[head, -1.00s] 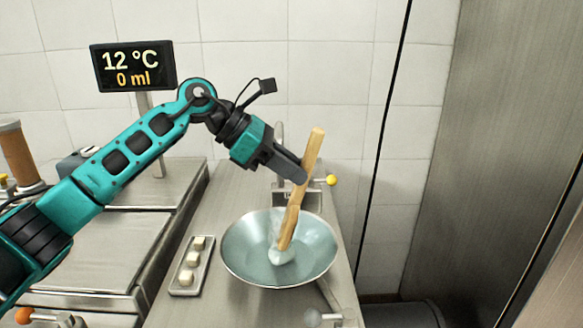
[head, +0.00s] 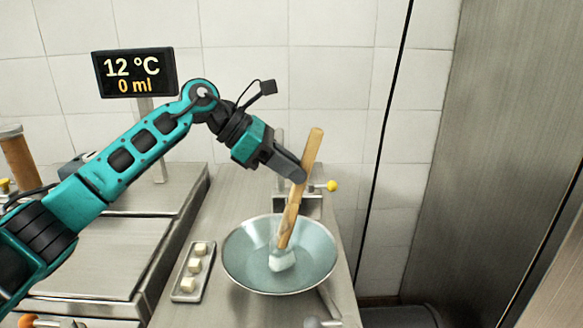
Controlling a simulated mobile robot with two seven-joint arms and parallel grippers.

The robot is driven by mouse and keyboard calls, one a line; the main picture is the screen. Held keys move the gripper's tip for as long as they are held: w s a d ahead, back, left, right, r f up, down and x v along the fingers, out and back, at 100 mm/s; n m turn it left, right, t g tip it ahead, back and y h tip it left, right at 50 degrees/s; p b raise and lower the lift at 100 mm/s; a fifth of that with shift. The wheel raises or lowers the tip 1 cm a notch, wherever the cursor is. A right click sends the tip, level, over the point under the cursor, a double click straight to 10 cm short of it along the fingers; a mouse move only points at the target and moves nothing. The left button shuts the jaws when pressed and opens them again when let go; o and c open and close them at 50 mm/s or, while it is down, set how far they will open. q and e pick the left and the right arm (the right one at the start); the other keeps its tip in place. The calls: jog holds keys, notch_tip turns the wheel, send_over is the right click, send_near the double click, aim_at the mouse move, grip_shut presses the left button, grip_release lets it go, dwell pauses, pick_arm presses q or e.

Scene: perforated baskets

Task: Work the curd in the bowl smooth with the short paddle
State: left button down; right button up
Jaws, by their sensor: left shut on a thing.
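The wide, shallow metal bowl (head: 245,262) sits on the narrow steel counter. A small white lump of curd (head: 282,261) lies in it, around the lower end of the wooden paddle (head: 292,215). My left gripper (head: 300,174) is shut on the paddle around the middle of its length and holds it tilted, its top leaning right. The paddle's lower tip is hidden by the curd. My right gripper is not in view.
A small tray (head: 188,283) with 3 white cubes stands left of the bowl. A display (head: 135,72) reads 12 °C and 0 ml. A yellow-knobbed tap fitting (head: 333,186) is behind the bowl. A steel panel (head: 480,140) stands to the right.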

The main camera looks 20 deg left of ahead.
aim_at(309, 139)
pick_arm(q)
notch_tip(309, 139, up, 3)
jog(key=shift+d+f+p, duration=0.1)
jog(key=shift+p, duration=0.6)
jog(key=shift+s+r+p, duration=0.1)
jog(key=shift+r+p, duration=1.6)
jog(key=shift+r, duration=0.85)
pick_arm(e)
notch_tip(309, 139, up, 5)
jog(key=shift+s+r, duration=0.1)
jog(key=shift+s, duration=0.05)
pick_arm(q)
jog(key=shift+f, duration=0.15)
jog(key=f+b, duration=0.4)
jog(key=f, duration=0.1)
jog(key=f+b, duration=0.2)
jog(key=shift+s+d+f, duration=0.1)
jog(key=shift+s+f, duration=0.2)
jog(key=shift+s, duration=0.1)
jog(key=shift+f, duration=0.25)
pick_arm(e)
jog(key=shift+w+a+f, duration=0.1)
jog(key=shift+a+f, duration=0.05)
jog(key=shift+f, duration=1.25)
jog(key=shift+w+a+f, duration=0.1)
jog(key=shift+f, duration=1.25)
